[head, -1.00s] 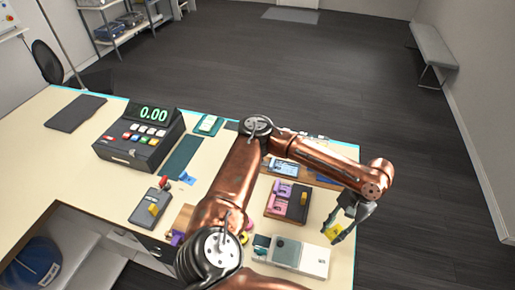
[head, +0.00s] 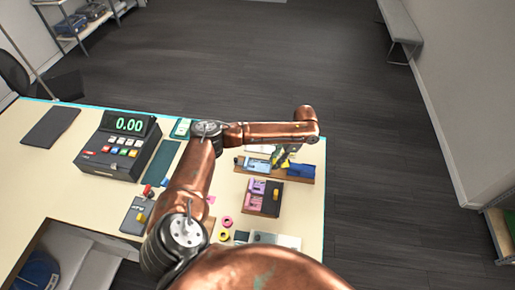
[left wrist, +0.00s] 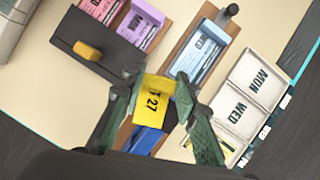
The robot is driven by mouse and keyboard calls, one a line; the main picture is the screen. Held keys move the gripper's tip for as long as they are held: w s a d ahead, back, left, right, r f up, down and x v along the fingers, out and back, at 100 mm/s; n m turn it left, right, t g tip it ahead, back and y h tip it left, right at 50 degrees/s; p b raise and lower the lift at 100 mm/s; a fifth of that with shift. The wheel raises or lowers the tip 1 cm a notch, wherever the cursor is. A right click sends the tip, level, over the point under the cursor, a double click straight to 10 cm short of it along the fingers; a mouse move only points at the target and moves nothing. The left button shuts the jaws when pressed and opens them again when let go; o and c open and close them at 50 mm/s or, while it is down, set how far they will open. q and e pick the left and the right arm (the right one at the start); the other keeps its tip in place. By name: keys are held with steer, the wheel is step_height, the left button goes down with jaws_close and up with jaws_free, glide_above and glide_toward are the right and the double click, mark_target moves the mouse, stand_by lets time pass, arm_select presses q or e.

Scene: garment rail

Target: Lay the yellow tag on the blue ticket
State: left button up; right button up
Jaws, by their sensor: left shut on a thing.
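The yellow tag (left wrist: 157,97), printed with "27", is held between the green fingers of my left gripper (left wrist: 152,100). In the head view, my left gripper (head: 282,158) hangs over the wooden tray, partly hiding the tag. The light blue ticket (left wrist: 205,52), marked "WED", lies in the wooden tray (left wrist: 180,48); it also shows in the head view (head: 257,165). In the left wrist view the tag lies just below the ticket, apart from it in the picture. I cannot tell the tag's height above the tray. My right gripper is not in view.
A dark blue piece (head: 301,170) lies at the tray's other end. A dark holder (head: 266,207) beside it carries pink and purple tickets and an orange block. White "MON" and "WED" cards (left wrist: 240,105) lie on the tray's other side. A cash register (head: 118,145) stands left.

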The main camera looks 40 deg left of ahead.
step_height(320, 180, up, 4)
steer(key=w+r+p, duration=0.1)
steer(key=p, duration=0.2)
arm_select(q)
steer(key=a+f+m+b, duration=0.1)
steer(key=a, duration=0.2)
steer(key=a+f+m, duration=0.1)
steer(key=a+f, duration=0.1)
steer(key=a, duration=0.1)
steer(key=a+f+m+t+y+b, duration=0.1)
steer(key=a+f+m, duration=0.1)
steer(key=a, duration=0.2)
steer(key=shift+b, duration=0.3)
steer(key=shift+w+f, duration=0.15)
steer(key=shift+f, duration=0.35)
steer(key=shift+f+b, duration=0.5)
steer(key=shift+b, duration=0.6)
steer(key=shift+f+b, duration=0.3)
steer(key=shift+f, duration=0.8)
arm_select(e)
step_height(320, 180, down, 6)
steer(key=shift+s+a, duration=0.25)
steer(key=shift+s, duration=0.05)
arm_select(q)
steer(key=shift+p, duration=0.3)
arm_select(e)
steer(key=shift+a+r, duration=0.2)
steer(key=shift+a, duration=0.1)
